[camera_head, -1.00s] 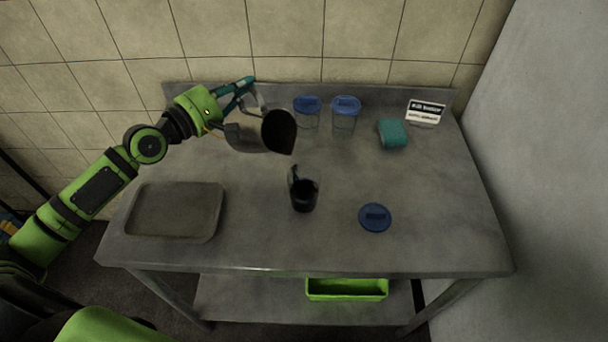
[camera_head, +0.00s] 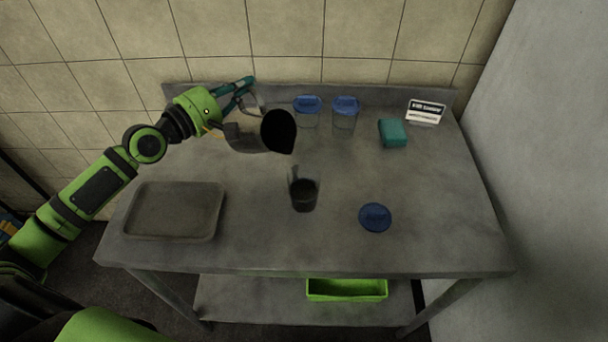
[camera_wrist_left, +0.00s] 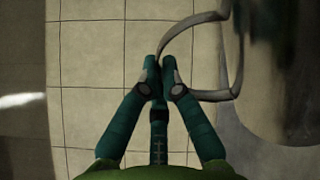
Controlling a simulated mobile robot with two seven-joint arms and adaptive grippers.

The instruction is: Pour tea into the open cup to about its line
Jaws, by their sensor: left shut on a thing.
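My left gripper (camera_head: 246,96) is shut on the handle of a grey metal jug (camera_head: 243,138). The handle also runs between the closed fingertips (camera_wrist_left: 160,78) in the left wrist view. The jug is tipped right, its dark mouth facing the head camera, above and left of the open cup. The open clear cup (camera_head: 304,189) stands upright on the table with dark tea in its lower part. A small dark streak shows at its upper left rim. No line on the cup can be made out. My right gripper is out of view.
A blue lid (camera_head: 375,217) lies right of the cup. Two blue-lidded cups (camera_head: 307,106) (camera_head: 345,108), a teal sponge (camera_head: 393,133) and a small sign (camera_head: 425,112) stand at the back. A tray (camera_head: 217,212) lies left. A green bin (camera_head: 346,289) sits on the lower shelf.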

